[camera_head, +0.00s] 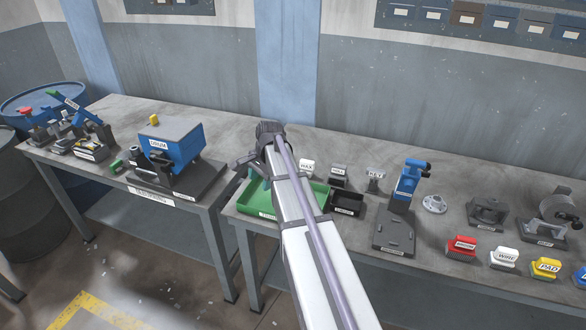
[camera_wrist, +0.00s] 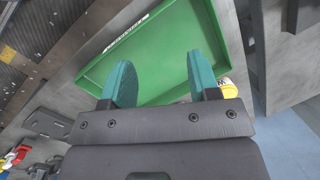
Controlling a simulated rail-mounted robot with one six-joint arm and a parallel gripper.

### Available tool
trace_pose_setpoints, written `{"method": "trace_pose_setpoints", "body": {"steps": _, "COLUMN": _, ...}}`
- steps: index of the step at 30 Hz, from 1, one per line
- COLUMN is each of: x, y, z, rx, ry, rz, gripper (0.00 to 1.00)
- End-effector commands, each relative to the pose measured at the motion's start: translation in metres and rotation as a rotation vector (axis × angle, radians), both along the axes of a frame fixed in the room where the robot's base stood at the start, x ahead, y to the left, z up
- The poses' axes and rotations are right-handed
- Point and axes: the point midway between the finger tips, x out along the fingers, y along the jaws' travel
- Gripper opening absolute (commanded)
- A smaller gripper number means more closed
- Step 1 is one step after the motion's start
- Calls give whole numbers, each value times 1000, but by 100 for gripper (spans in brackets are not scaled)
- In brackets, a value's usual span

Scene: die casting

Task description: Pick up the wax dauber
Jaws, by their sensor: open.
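A small white block (camera_head: 307,168) with a label that seems to read WAX stands behind the green tray (camera_head: 250,198) in the head view. I cannot tell whether it is the dauber itself. My gripper (camera_head: 257,170) is over the back left of the tray, partly hidden by my arm. In the wrist view, my gripper (camera_wrist: 160,62) shows two teal fingers, apart, with nothing between them and the tray (camera_wrist: 150,90) beyond. A yellow and white item (camera_wrist: 228,88) with a cut-off dark letter shows just right of the right finger, partly hidden; I cannot tell whether it is the dauber.
A dark grey block (camera_head: 338,176) and a black open bin (camera_head: 347,203) stand right of my arm. A blue clamp fixture (camera_head: 408,182) is farther right, with red (camera_head: 461,246), white (camera_head: 504,258) and yellow (camera_head: 545,268) blocks along the front. A blue-boxed fixture (camera_head: 172,150) stands on the left bench.

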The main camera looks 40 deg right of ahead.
Motion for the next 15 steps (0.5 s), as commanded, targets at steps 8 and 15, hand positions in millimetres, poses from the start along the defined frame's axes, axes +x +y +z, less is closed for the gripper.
{"method": "trace_pose_setpoints", "body": {"steps": 8, "x": 72, "y": -270, "z": -4, "rx": 279, "ry": 48, "rz": -1054, "gripper": 55}}
{"method": "trace_pose_setpoints", "body": {"steps": 15, "x": 70, "y": -284, "z": -12, "rx": 307, "ry": 55, "rz": -1140, "gripper": 55}}
